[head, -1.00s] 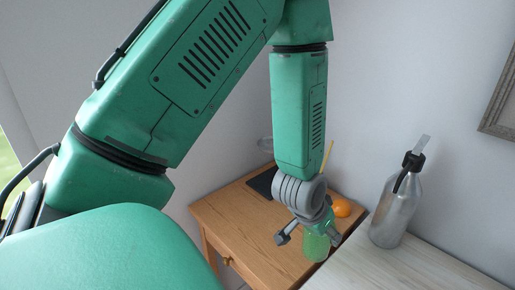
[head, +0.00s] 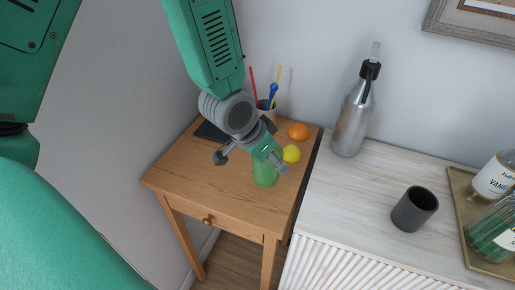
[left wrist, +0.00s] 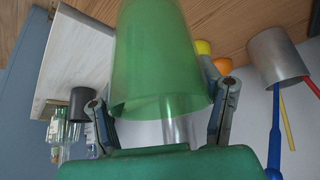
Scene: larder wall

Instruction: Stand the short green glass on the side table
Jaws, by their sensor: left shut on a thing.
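The short green glass (head: 265,174) is see-through and appears upright over the front right part of the wooden side table (head: 190,174). My left gripper (head: 250,160) is shut on it from above and behind. In the left wrist view the green glass (left wrist: 158,60) fills the middle between the two fingers of my left gripper (left wrist: 160,110), and its far end runs out of the picture. I cannot tell whether its base touches the table. My right gripper is not in view.
A lemon (head: 291,153), an orange (head: 298,131), a cup with straws (head: 266,111) and a dark flat item (head: 208,132) are on the side table. Its front left is clear. The pale cabinet (head: 340,205) beside it bears a metal bottle (head: 352,125), a dark cup (head: 414,209) and a tray (head: 462,205).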

